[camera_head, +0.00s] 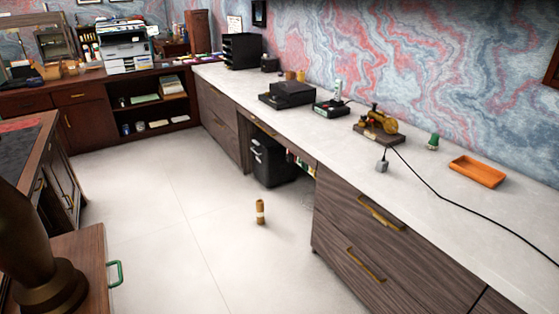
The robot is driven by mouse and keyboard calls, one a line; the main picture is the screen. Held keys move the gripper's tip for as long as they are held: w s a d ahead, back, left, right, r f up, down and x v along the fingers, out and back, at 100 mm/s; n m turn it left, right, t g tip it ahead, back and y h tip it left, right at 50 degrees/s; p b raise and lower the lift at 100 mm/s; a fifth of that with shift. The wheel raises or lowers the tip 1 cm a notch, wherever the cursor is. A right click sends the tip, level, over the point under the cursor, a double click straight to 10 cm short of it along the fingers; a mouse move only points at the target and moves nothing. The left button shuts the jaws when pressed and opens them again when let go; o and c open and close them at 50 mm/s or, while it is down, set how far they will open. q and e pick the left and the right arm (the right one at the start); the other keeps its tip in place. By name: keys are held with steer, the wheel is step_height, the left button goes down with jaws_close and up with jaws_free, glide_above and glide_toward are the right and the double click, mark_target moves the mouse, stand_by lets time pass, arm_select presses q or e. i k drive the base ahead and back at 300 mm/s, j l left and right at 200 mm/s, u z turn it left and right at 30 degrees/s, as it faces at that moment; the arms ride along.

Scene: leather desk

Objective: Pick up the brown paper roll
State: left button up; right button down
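A small brown roll (260,212) with a paler band around it stands upright on the light tiled floor, left of the counter's drawers. It stands apart from everything around it. Neither of my grippers is in view.
A long pale counter (335,140) runs along the right. A black bin (270,162) stands under it. A wooden cabinet with a green handle (115,274) is at lower left, beside a large dark brown object (28,240). The floor (160,190) around the roll is clear.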

mark_target(260, 203)
steer(key=i+j, duration=0.15)
steer(key=i, duration=0.65)
steer(key=i+j, duration=0.15)
steer(key=i, duration=0.6)
